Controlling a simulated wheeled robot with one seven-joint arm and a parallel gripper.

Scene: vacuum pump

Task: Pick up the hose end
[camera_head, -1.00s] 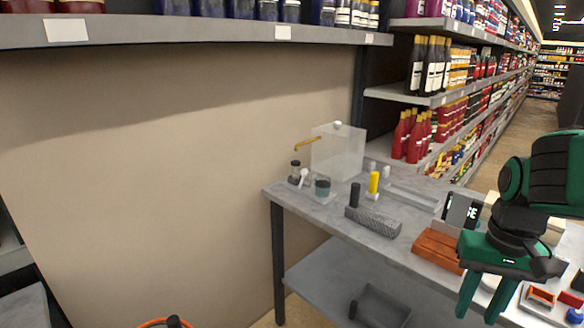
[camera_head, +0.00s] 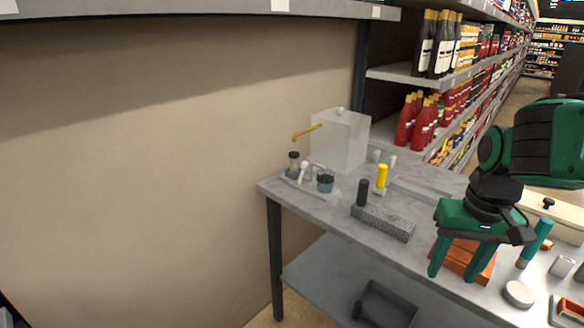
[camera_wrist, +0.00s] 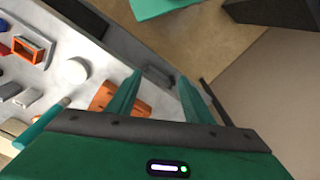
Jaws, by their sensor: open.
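I cannot make out a hose end in either current view. My gripper (camera_head: 460,279) is open and points down over the front right part of the grey table. It looks empty between its green fingers. The fingers also show in the wrist view (camera_wrist: 160,75), with part of the grey table edge behind them. In the head view the fingers partly cover an orange-brown block (camera_head: 465,259) on the table. The same block shows left of the fingers in the wrist view (camera_wrist: 104,97).
A clear tank (camera_head: 340,140) with a brass spout stands at the table's back left. A grey textured block (camera_head: 385,222), black cylinder (camera_head: 362,192) and yellow bottle (camera_head: 381,177) stand mid-table. A white disc (camera_head: 518,294) lies at right. A dark bin (camera_head: 388,303) sits on the lower shelf.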

